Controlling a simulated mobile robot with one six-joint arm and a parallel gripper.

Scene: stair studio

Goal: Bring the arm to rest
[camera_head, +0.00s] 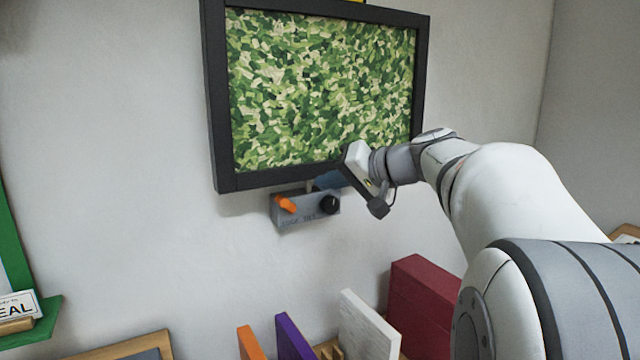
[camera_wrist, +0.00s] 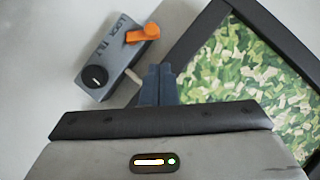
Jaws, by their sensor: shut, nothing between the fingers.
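My arm reaches in from the right in the head view. My gripper (camera_head: 322,181) is near the lower edge of a framed green mosaic panel (camera_head: 320,85), just above a small grey control box (camera_head: 307,213). In the wrist view, my gripper (camera_wrist: 158,72) has its blue-grey fingers together, with nothing between them. The grey box (camera_wrist: 112,60) lies beyond the fingertips there, marked LOCK and TILT, with an orange lever (camera_wrist: 143,34) and a black knob (camera_wrist: 95,78). I cannot tell whether the fingers touch the box or the frame.
Below stand an orange board (camera_head: 250,343), a purple board (camera_head: 293,338), a white slab (camera_head: 367,327) and a dark red box (camera_head: 425,300). A green shelf (camera_head: 35,325) is at the left. The wall left of the panel is bare.

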